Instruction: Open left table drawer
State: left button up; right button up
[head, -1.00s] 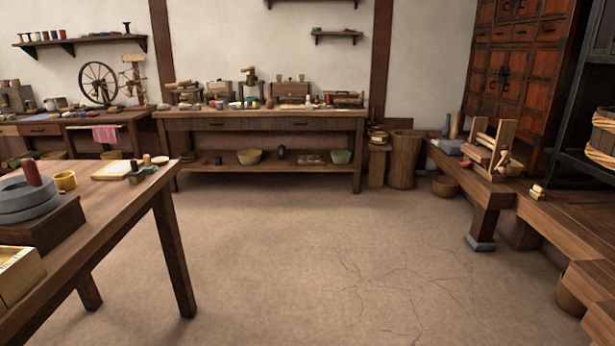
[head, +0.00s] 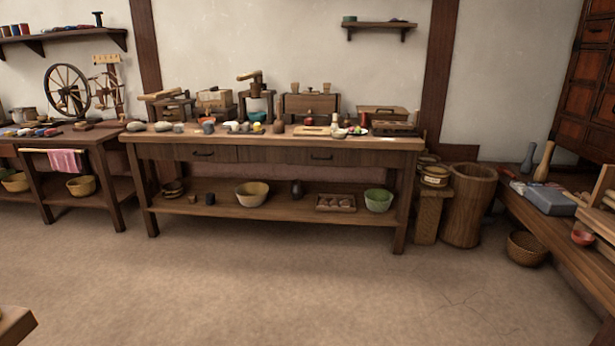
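A long wooden table (head: 285,143) stands against the back wall in the head view. Its front has two drawers side by side. The left drawer (head: 204,153) has a dark handle and looks shut, flush with the table front. The right drawer (head: 320,156) also looks shut. Neither of my grippers shows in the view. The table is some way ahead across open floor.
Many small items and boxes crowd the tabletop; bowls, such as a green bowl (head: 378,200), sit on its lower shelf. A wooden barrel (head: 468,205) and a basket (head: 526,248) stand to the right. A table corner (head: 14,326) shows at lower left. The floor (head: 270,290) between is clear.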

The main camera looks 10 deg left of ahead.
aim_at(213, 152)
jog(key=i+u, duration=0.15)
jog(key=i, duration=0.35)
jog(key=i+u, duration=0.15)
jog(key=i, duration=0.35)
jog(key=i+l+u, duration=0.2)
jog(key=i, duration=0.3)
jog(key=i+u, duration=0.15)
jog(key=i, duration=0.35)
jog(key=i+j, duration=0.25)
jog(key=i+j+u, duration=0.15)
jog(key=i, duration=0.3)
jog(key=i+j, duration=0.25)
jog(key=i, duration=0.15)
jog(key=u, duration=0.05)
